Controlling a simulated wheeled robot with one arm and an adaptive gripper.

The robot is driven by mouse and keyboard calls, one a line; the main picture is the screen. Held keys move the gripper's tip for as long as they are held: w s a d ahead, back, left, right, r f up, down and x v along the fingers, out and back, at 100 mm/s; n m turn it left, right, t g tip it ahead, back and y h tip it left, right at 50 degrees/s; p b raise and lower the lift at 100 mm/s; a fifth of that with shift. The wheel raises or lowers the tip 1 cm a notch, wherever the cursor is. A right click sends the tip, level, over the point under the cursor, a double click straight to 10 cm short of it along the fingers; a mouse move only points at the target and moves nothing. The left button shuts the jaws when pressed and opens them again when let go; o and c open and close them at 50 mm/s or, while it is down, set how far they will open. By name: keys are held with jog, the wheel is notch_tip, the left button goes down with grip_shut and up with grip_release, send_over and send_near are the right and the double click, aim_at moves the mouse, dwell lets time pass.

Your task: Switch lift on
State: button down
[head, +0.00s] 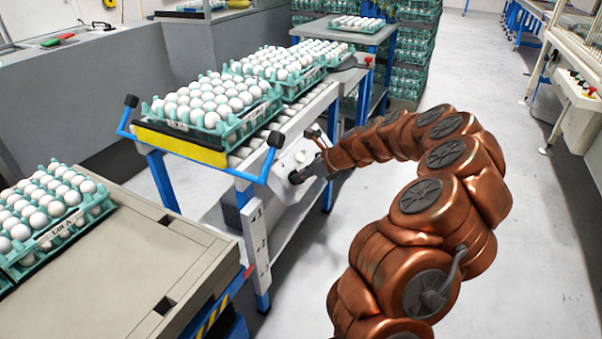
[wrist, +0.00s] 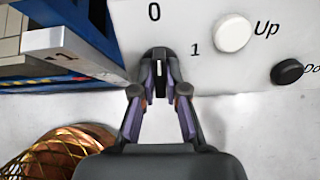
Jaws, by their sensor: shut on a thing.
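The lift's control panel (wrist: 205,65) is a pale plate marked "0" and "1", and it also shows in the head view as a light box (head: 292,160) on the side of the lift frame. A dark rotary switch (wrist: 155,54) sits below the "0" and left of the "1". My gripper (wrist: 160,82) is shut on the switch from below, in the wrist view. The fingers hide much of the switch; its handle looks roughly upright, in line with the "0". In the head view my gripper (head: 305,175) is at the panel, its fingertips unclear.
A white "Up" button (wrist: 233,34) and a black button (wrist: 287,72) with a cut-off label lie right of the switch. Egg trays (head: 215,122) stand on the roller conveyor above the panel. A blue handle bar (head: 245,175) is close by. Floor at right is clear.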

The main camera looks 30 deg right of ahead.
jog(key=shift+a+m+p, duration=0.15)
jog(key=shift+m+p, duration=2.25)
jog(key=shift+p, duration=3.6)
jog(key=shift+a+m+p, duration=0.1)
jog(key=shift+m+p, duration=1.9)
jog(key=shift+p, duration=2.15)
jog(key=shift+m+p, duration=1.9)
jog(key=shift+p, duration=0.8)
jog(key=shift+m+p, duration=1.9)
jog(key=shift+p, duration=0.1)
jog(key=shift+m+p, duration=0.3)
jog(key=shift+m, duration=0.2)
jog(key=c, duration=1.1)
grip_release()
jog(key=shift+f, duration=0.1)
